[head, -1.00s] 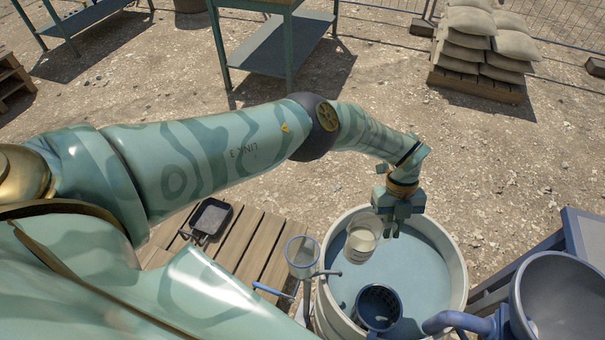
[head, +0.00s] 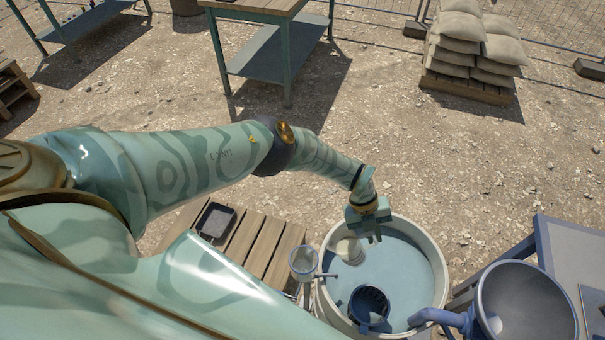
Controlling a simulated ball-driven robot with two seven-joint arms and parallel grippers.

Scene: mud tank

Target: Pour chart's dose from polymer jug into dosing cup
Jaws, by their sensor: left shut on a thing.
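My left gripper (head: 370,222) is shut on a clear jug (head: 349,251) with pale contents, which I take as the polymer jug. It holds the jug above the left inner side of the round tank (head: 437,262). A clear cup (head: 303,262), likely the dosing cup, sits on a stand at the tank's left rim, left of the jug and apart from it. I see no stream between them. The jug's exact tilt and the levels in both vessels are too small to tell. No chart shows. My right gripper is not in view.
A dark blue basket (head: 369,305) sits inside the tank's front. A grey funnel hopper (head: 525,305) with a blue pipe stands at right. A wooden pallet (head: 262,243) with a black tray (head: 215,221) lies at left. Sandbags (head: 462,50) and a workbench (head: 265,50) stand behind.

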